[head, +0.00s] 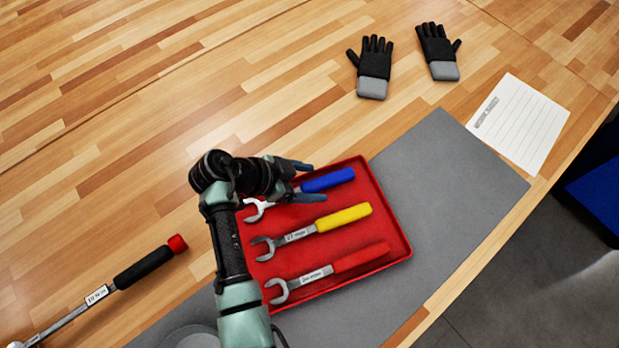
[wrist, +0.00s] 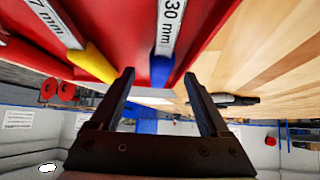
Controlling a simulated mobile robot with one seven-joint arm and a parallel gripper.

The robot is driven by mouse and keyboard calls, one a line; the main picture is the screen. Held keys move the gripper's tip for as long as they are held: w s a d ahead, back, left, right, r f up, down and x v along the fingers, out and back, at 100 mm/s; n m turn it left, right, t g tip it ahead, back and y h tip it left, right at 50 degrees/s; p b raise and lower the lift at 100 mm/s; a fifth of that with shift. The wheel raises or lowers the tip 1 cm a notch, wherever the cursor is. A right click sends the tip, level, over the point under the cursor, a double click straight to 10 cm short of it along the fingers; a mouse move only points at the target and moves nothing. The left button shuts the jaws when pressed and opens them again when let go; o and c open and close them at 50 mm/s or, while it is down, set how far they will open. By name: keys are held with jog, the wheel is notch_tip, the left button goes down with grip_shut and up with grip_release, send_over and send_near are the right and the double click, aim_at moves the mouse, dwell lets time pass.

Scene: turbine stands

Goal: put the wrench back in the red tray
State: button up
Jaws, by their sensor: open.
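The red tray (head: 393,205) lies on a grey mat, with three wrenches side by side in it. The blue-handled wrench (head: 335,179) is at the far side, its middle partly hidden by my gripper. The yellow-handled wrench (head: 345,218) is in the middle and the red-handled wrench (head: 350,262) nearest. My gripper (head: 317,182) is open over the blue-handled wrench. In the wrist view the blue handle (wrist: 162,69), below a "30 mm" label, shows between the spread fingertips (wrist: 159,76). I cannot tell whether the fingers touch it.
A long wrench with a black grip (head: 143,266) and red end lies on the wooden table at left. Black-and-grey gloves (head: 372,70) and a lined paper (head: 520,122) lie at the back. The grey mat (head: 440,175) is bare right of the tray.

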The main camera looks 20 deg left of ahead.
jog(key=shift+s+a+r+p, duration=0.2)
jog(key=shift+a+r+p, duration=0.2)
jog(key=shift+r, duration=0.15)
jog(key=shift+p+v, duration=1.4)
jog(key=shift+v, duration=1.45)
